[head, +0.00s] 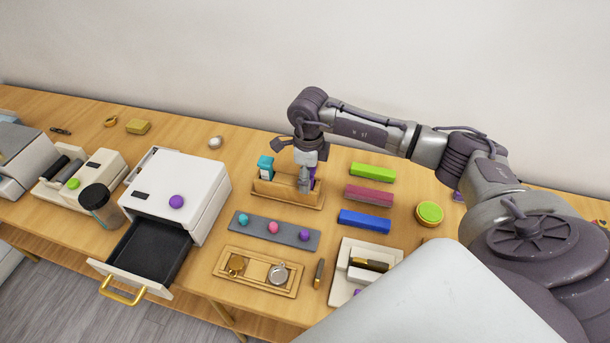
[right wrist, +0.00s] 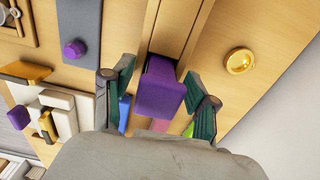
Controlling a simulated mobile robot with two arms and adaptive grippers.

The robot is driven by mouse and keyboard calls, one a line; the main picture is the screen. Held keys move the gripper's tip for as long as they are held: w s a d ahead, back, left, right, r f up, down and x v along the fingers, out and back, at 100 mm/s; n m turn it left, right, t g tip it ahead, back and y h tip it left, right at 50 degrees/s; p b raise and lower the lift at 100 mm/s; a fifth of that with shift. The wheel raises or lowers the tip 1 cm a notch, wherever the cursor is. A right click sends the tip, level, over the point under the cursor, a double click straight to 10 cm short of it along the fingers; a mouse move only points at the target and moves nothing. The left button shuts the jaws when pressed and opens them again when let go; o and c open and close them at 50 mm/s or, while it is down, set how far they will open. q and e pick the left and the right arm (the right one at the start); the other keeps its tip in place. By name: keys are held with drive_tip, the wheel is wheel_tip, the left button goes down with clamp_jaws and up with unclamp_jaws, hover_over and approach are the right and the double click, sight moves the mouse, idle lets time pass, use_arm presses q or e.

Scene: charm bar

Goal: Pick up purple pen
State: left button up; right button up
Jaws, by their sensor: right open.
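The purple pen (right wrist: 160,88) stands in a wooden holder (head: 287,198) on the table; in the head view only a sliver of it (head: 313,174) shows beside my gripper. My right gripper (head: 306,182) points down at the right end of the holder. In the right wrist view its green-padded fingers (right wrist: 160,76) are apart, one on each side of the pen's blocky purple end. I cannot tell whether either finger touches it. A teal pen (head: 265,166) stands at the holder's left end. My left gripper is not in view.
A grey tray (head: 257,228) with small coloured balls lies in front of the holder. Green (head: 372,170), maroon (head: 369,195) and blue (head: 364,221) blocks lie to the right. A white cabinet (head: 190,175) with an open drawer (head: 150,255) stands left.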

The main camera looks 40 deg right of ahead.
clamp_jaws()
idle(0.4)
wheel_tip(320, 180, up, 9)
drive_tip(key=b, duration=0.3)
drive_tip(key=shift+w+r, duration=0.1)
drive_tip(key=shift+r, duration=0.45)
drive_tip(key=c, duration=0.6)
unclamp_jaws()
drive_tip(key=shift+c, duration=0.2)
clamp_jaws()
